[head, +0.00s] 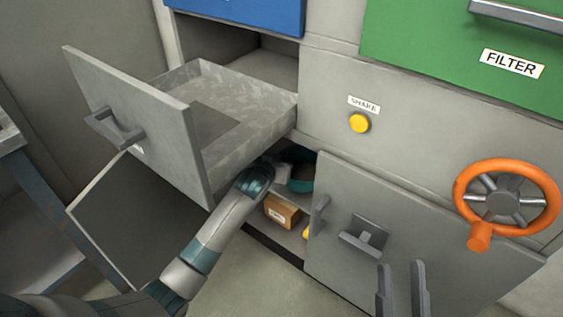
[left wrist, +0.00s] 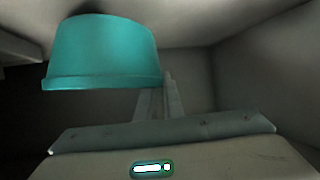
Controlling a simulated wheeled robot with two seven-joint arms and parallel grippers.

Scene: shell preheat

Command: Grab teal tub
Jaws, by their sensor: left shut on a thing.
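The teal tub (head: 301,186) shows partly inside the dark lower cupboard in the head view. The arm and the cupboard's edge hide much of it. It fills the upper left of the left wrist view (left wrist: 102,52). My left gripper (left wrist: 158,98) reaches into the cupboard and is shut on the tub. Its fingertips are hard to make out in the head view. My right gripper (head: 401,290) is at the lower right of the head view, in front of the cabinet. Its two fingers are apart with nothing between them.
A small cardboard box (head: 282,211) and a yellow item (head: 306,233) sit near the tub in the cupboard. An open grey drawer (head: 245,100) juts out above my left arm. The grey cupboard door (head: 335,245), an orange handwheel (head: 507,203) and a yellow button (head: 359,123) are to the right.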

